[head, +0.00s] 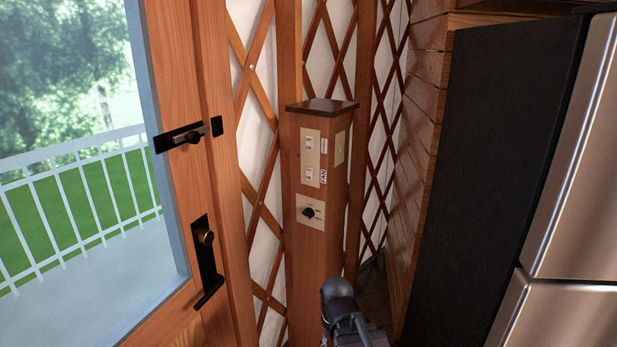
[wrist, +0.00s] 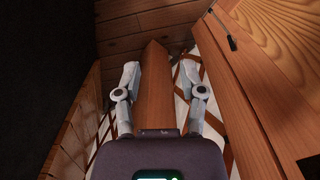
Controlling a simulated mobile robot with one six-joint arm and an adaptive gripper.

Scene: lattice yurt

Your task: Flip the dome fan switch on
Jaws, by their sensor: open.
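A beige switch plate (head: 312,158) is on the front of a wooden post (head: 315,265) in the head view. It carries an upper rocker switch (head: 309,144) and a lower rocker switch (head: 309,175), with a label reading FAN (head: 323,177) beside the lower one. I cannot tell which way either rocker is set. My gripper (wrist: 160,74) is open and empty in the wrist view, its fingers spread on either side of the post (wrist: 156,95) in the picture. No switch shows in the wrist view. In the head view, part of my arm shows low in front of the post's right side.
Below the switches is a plate with a black knob (head: 308,212). Another plate (head: 340,149) is on the post's right side. A wooden door (head: 178,75) with dark handles stands left, and a dark and steel fridge (head: 475,160) stands right. Lattice wall is behind.

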